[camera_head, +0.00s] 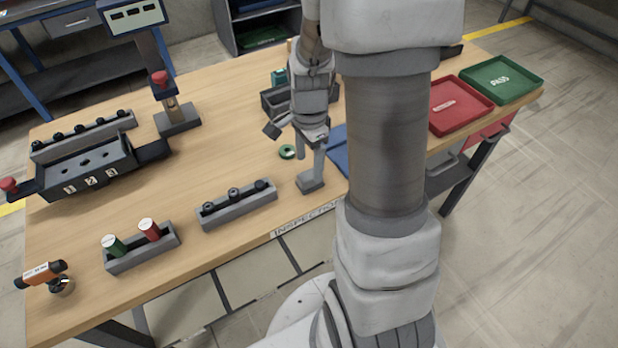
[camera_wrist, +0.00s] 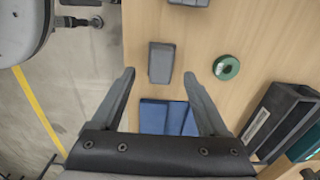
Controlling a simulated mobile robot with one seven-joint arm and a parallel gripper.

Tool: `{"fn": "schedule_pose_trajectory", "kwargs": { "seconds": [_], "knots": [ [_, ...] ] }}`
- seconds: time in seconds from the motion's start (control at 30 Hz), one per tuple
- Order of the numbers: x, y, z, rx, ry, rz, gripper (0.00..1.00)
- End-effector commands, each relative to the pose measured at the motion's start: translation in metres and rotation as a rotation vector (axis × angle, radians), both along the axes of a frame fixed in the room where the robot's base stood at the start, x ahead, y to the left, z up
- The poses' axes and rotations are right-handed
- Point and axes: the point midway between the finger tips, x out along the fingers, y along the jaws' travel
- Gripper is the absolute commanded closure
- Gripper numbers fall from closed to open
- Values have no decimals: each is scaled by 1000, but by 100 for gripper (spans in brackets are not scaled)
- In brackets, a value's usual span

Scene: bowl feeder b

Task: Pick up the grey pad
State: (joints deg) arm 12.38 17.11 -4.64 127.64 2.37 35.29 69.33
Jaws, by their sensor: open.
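The grey pad (camera_wrist: 161,62) is a small dark-grey rectangular block lying on the wooden table near its front edge. In the wrist view it appears between my fingertips, with its near end close to their line. In the head view the pad (camera_head: 310,183) shows low beside the blue cloth, partly hidden by one of my fingers. My gripper (camera_wrist: 159,76) is open and empty, pointing down above the table; it also shows in the head view (camera_head: 296,150). The height between the fingertips and the pad is hard to tell.
A green ring (camera_wrist: 226,67) lies beside the pad. A folded blue cloth (camera_wrist: 166,116) lies under the gripper. A grey rack with black knobs (camera_head: 238,206) stands left of the pad. A dark bin (camera_wrist: 285,118) is at the right. Red (camera_head: 460,106) and green (camera_head: 501,80) trays sit farther right.

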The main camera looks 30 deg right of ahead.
Motion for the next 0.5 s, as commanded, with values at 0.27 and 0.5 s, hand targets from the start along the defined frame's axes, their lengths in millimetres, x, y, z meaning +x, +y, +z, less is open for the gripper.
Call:
{"fn": "schedule_pose_trajectory", "kwargs": {
  "seconds": [0.27,0.5],
  "knots": [
    [1,-3,-31,2,5,-1,22],
    [2,-3,-52,1,1,1,22]
  ]
}}
